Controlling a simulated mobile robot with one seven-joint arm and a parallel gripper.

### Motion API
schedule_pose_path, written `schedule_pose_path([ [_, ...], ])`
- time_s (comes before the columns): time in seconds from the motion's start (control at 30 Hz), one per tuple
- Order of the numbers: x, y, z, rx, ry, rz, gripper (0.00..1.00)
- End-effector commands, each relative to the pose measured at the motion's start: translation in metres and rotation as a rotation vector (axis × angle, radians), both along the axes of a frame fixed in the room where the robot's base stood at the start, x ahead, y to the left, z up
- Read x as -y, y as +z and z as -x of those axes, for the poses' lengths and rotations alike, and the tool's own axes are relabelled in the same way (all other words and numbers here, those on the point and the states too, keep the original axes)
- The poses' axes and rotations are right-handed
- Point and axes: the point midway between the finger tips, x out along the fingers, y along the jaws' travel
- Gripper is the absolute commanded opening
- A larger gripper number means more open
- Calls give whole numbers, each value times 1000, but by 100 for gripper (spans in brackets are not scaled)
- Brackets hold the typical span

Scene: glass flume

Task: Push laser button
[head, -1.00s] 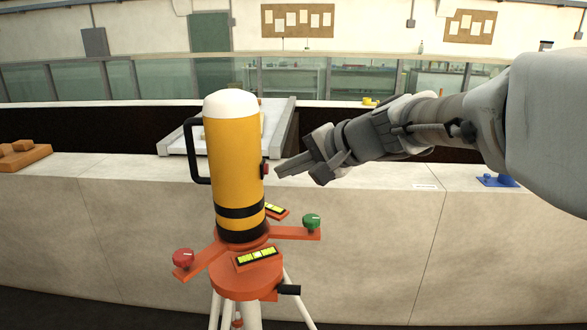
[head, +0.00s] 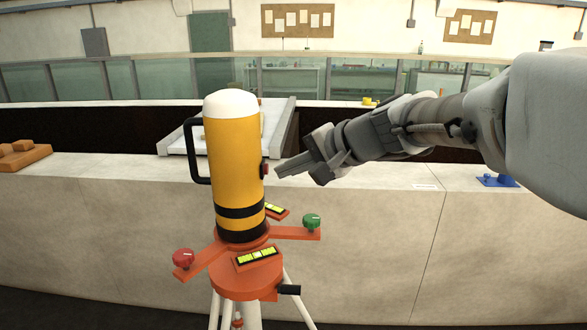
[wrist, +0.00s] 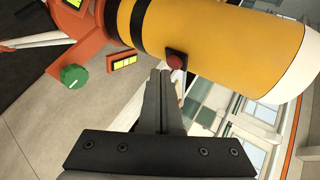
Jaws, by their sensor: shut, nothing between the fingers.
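The laser (head: 235,165) is a yellow cylinder with a white top and black bands, standing upright on an orange tripod base. Its red button (head: 265,169) is in a dark housing on the right side of the cylinder. The button also shows in the wrist view (wrist: 176,62). My gripper (head: 278,172) is shut and empty, reaching in from the right with its fingertips close to the button. In the wrist view the closed fingers (wrist: 160,74) end just short of the button, slightly to its left. I cannot tell whether they touch it.
The orange base carries a red knob (head: 183,258), a green knob (head: 311,221) and yellow level vials (head: 257,256). A black handle (head: 191,150) is on the laser's left. A pale stone wall (head: 390,250) runs behind, with a blue object (head: 497,181) on it.

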Motion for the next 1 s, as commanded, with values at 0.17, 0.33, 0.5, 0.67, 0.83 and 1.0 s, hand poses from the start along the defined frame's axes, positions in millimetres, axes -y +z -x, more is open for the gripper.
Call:
schedule_pose_path([
  [0.17, 0, 0, 0, 0, 0, 0, 0],
  [0.33, 0, 0, 0, 0, 0, 0, 0],
  [0.5, -6, -1, 0, -1, 2, 0, 0],
  [0.67, -9, 0, 0, -1, 1, 0, 0],
  [0.83, -9, 0, 0, 0, 0, 0, 0],
  [1.0, -10, 0, 0, 0, 0, 0, 0],
])
